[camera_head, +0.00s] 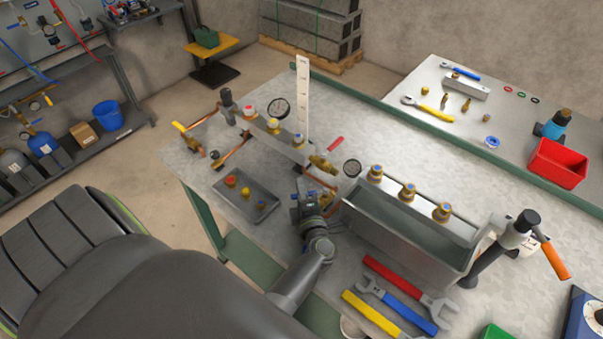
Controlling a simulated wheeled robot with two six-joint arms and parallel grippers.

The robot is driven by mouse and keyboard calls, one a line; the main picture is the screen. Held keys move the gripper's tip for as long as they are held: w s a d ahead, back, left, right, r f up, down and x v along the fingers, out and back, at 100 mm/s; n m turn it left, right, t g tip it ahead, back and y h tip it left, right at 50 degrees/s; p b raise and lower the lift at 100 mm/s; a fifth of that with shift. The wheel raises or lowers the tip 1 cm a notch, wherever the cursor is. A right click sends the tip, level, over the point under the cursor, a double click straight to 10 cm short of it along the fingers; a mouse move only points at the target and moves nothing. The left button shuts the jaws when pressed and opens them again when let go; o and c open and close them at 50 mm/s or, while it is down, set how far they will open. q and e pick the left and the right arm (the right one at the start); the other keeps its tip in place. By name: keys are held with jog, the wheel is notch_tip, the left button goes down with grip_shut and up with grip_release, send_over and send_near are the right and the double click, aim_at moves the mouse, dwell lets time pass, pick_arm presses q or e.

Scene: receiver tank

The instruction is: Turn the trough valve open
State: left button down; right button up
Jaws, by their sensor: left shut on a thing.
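My left gripper (309,205) reaches up from the bottom to the left end of the grey metal trough (405,238). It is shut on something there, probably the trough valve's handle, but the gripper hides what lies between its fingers. Copper pipe shows just beyond the fingers. A brass valve (321,164) with a red lever (334,144) sits behind the gripper, with the lever pointing up and right, clear of the fingers. A round gauge (352,168) stands beside it. My right gripper is not in view.
A small tray (245,197) with coloured-top fittings lies left of my gripper. Red (405,280), blue and yellow wrenches lie in front of the trough. A stand with an orange handle (556,260) is at the right. A red bin (556,165) stands on the far bench.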

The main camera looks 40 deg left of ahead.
pick_arm(q)
jog(key=c, duration=1.6)
grip_release()
jog(key=shift+o, duration=0.2)
